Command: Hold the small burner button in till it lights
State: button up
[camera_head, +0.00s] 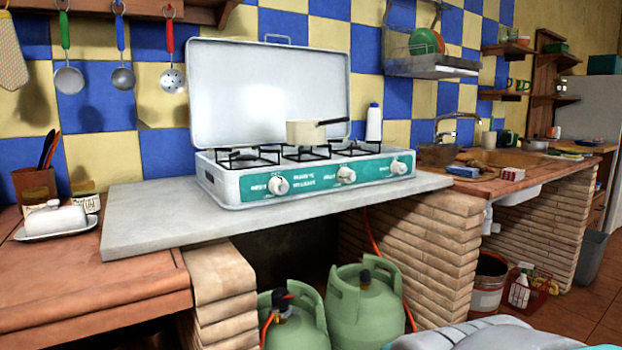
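A white and teal stove (312,172) with its lid raised stands on the grey slab. Its front panel has three white knobs: a left knob (278,185), a middle knob (346,174) and a right knob (398,167). I cannot tell which one belongs to the small burner, and no separate button can be made out. A cream saucepan (304,133) with a dark handle sits over the middle of the black grates. No flame shows on any burner.
The grey slab (150,215) is bare left of the stove. A butter dish (55,220) sits farther left. A white bottle (374,122) stands behind the stove. Green gas cylinders (362,305) with an orange hose stand below. A sink counter (500,180) lies right.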

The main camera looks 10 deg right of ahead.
grip_shut()
dwell(1.1)
